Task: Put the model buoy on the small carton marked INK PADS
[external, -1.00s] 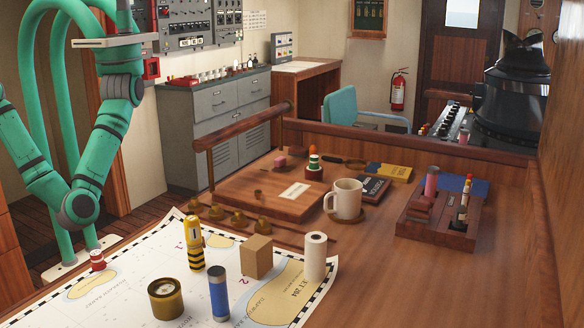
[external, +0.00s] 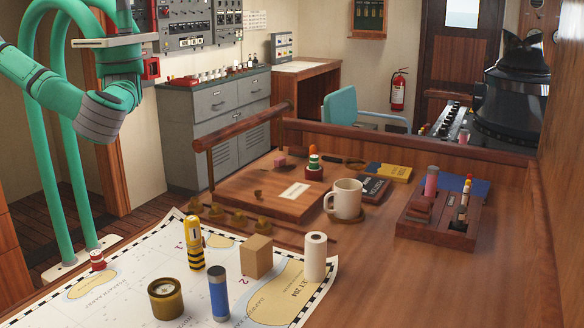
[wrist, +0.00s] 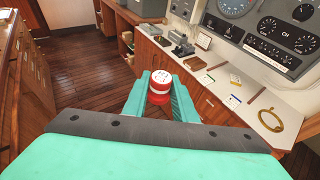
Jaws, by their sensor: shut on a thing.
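My gripper (wrist: 161,100) shows in the wrist view, its two green fingers shut on a small red-and-white round thing (wrist: 160,80) with a pale top. I cannot tell for sure that it is the model buoy. It is held up above the floor, in front of a counter. My gripper is out of the external view; only arm links show there at the left. A small plain brown carton (external: 257,257) stands on the chart in the external view. I can read no INK PADS marking on it.
Around the carton on the chart (external: 120,285) stand a yellow-and-black torch (external: 193,245), a blue cylinder (external: 218,295), a brass compass (external: 165,299) and a white roll (external: 315,257). A red-and-white spool (external: 97,260) is at the chart's left. The wrist view shows a counter (wrist: 238,98) with loose things.

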